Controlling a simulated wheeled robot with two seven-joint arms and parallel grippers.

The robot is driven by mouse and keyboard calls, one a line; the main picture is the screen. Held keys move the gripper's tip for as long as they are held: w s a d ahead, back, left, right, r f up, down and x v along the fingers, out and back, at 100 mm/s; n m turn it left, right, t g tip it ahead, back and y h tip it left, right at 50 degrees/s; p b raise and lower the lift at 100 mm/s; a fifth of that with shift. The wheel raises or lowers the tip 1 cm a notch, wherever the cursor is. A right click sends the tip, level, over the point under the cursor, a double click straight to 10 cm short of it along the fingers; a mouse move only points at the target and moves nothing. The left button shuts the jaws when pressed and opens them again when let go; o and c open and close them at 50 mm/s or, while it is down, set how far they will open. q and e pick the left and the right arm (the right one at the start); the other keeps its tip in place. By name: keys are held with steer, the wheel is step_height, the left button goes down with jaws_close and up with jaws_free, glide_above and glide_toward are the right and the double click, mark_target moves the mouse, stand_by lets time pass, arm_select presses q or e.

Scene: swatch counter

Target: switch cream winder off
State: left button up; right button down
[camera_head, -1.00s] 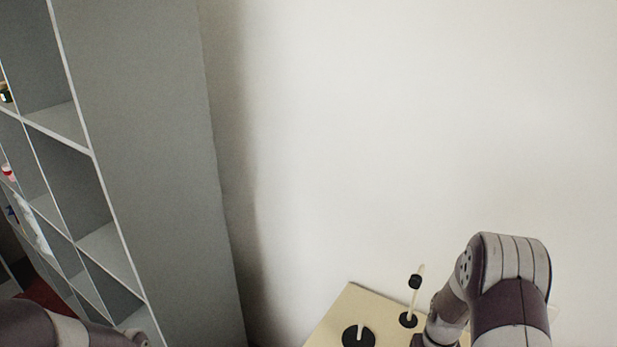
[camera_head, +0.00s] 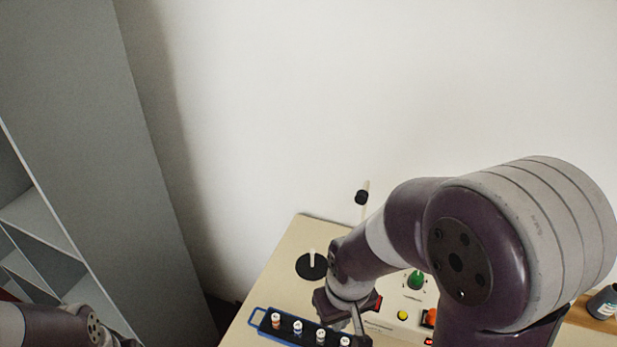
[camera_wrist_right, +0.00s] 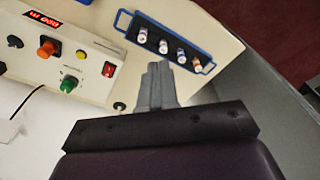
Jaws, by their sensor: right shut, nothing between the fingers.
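The cream winder (camera_wrist_right: 100,87) is a cream box with a red digital display, an orange knob, a yellow button and a green knob. Its red rocker switch (camera_wrist_right: 108,68) is at the panel's right end in the right wrist view; I cannot tell which way it is set. In the head view the switch (camera_head: 378,302) shows partly beside my right arm. My right gripper (camera_wrist_right: 158,70) is shut and empty, its fingers over the counter between the switch and a blue rack. Of my left arm, only links show at the head view's lower left.
The blue-handled rack (camera_head: 285,331) holds several small spools near my right gripper. A black disc with a pale peg (camera_head: 312,265) stands on the counter (camera_head: 290,240). Grey shelving (camera_head: 75,130) stands left, the wall behind.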

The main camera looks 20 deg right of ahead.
steer(key=w+d+n+b, duration=0.1)
steer(key=w+d+n, duration=0.3)
steer(key=d, duration=0.3)
steer(key=w+d+n+h+b, duration=0.1)
steer(key=w+d+n, duration=0.3)
steer(key=d, duration=0.3)
steer(key=shift+w+r+n, duration=0.15)
steer(key=shift+r+n, duration=0.1)
steer(key=shift+n, duration=0.65)
steer(key=shift+d, duration=0.1)
steer(key=f, duration=0.4)
steer(key=f+p, duration=0.1)
steer(key=f, duration=0.4)
steer(key=w+d+f+p, duration=0.1)
steer(key=f, duration=0.3)
steer(key=shift+w+f, duration=0.1)
steer(key=shift+f, duration=0.4)
